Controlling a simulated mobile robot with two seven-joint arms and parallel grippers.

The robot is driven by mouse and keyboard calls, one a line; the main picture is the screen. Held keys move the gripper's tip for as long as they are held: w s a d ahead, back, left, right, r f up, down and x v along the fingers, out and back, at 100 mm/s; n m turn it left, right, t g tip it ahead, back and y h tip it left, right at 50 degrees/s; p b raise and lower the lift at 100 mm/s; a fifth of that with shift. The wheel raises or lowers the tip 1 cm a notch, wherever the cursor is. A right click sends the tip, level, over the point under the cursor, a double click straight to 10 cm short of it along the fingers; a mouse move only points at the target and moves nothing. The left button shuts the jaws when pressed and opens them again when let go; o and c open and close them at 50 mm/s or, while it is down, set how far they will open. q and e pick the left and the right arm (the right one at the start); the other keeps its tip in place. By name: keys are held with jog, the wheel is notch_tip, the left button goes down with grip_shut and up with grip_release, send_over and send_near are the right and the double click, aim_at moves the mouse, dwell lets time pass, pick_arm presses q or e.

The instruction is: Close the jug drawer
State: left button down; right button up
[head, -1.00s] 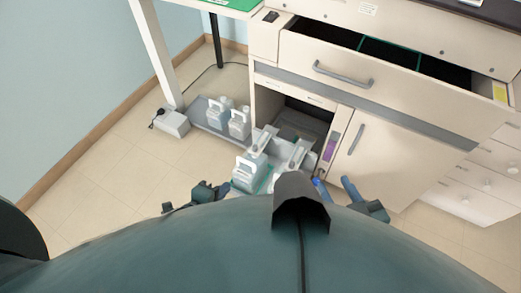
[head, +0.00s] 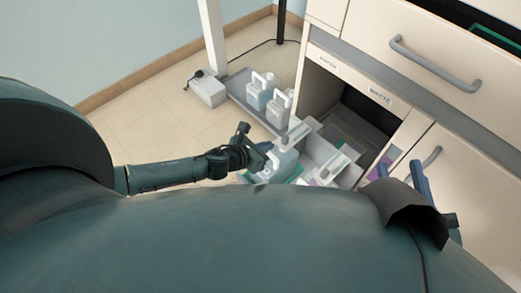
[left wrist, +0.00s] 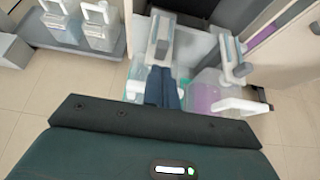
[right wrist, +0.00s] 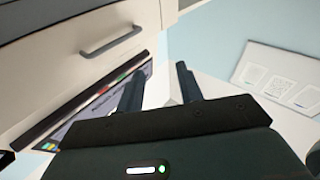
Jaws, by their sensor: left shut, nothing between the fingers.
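The jug drawer (head: 318,146) is pulled out low from the open cabinet bay. It holds white jugs, one (head: 280,165) with teal at its base; purple (left wrist: 205,97) shows in another in the left wrist view. My left gripper (head: 268,158) is shut and empty, at the drawer's outer end beside the teal jug. Its fingers (left wrist: 162,84) overlap the jugs in the left wrist view; contact cannot be told. My right gripper (head: 402,172) is in front of the cabinet door, and its fingers (right wrist: 160,85) are apart and empty. My body hides the drawer's near part.
A grey floor tray (head: 236,92) with two white jugs (head: 260,92) lies left of the cabinet, near a white table leg (head: 214,40) and a pale box (head: 208,91). A door handle (head: 428,160) and an upper drawer handle (head: 435,65) protrude. Floor at left is clear.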

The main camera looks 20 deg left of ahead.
pick_arm(q)
jog(key=b+x, duration=0.1)
jog(key=x, duration=0.3)
jog(key=shift+f, duration=0.1)
jog(key=shift+w+d+f+b, duration=0.1)
jog(key=shift+w+d+b, duration=0.05)
jog(key=shift+w+b, duration=0.2)
pick_arm(e)
jog(key=shift+a+y, duration=0.15)
jog(key=shift+y, duration=0.15)
pick_arm(q)
jog(key=shift+w, duration=0.1)
pick_arm(e)
jog(key=shift+w, duration=0.1)
